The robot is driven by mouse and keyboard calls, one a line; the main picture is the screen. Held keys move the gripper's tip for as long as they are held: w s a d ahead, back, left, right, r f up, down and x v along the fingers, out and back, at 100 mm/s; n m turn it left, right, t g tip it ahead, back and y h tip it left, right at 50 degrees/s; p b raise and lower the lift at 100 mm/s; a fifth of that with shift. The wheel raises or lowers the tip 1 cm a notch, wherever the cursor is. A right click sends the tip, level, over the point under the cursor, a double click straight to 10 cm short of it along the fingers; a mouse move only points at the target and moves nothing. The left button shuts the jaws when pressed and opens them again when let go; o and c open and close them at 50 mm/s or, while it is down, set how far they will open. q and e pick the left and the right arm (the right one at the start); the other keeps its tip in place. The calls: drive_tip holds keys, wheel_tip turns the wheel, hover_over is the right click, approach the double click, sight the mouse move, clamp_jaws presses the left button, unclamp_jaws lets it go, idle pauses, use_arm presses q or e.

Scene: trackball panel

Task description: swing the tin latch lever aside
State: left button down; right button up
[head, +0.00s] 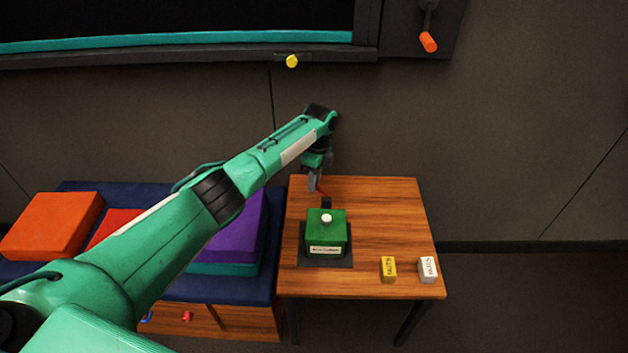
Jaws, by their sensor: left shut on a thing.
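The green tin (326,240) has a white knob on top and a pale label on its front, and sits on a dark base plate (312,260) on the wooden table. A small dark block (326,202) stands just behind it. A thin red latch lever (322,191) slants from that block up toward my left gripper. My left gripper (314,186) points down behind the tin and is shut on the lever; its fingers are small and partly hide the grip. My right gripper is not in view.
A yellow block (388,269) and a white block (427,269) stand at the table's front right. The table's right part (390,215) is clear. A blue bench with orange, red and purple cushions (240,225) adjoins on the left. A dark framed panel hangs above.

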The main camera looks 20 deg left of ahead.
use_arm(q)
drive_tip(key=shift+d, duration=0.1)
drive_tip(key=c, duration=1.2)
unclamp_jaws()
drive_tip(key=shift+c, duration=0.2)
wheel_tip(320, 180, up, 7)
drive_tip(key=w, duration=0.1)
drive_tip(key=shift+w+r+p, duration=0.15)
drive_tip(key=shift+w+p, duration=0.05)
drive_tip(key=shift+p, duration=0.2)
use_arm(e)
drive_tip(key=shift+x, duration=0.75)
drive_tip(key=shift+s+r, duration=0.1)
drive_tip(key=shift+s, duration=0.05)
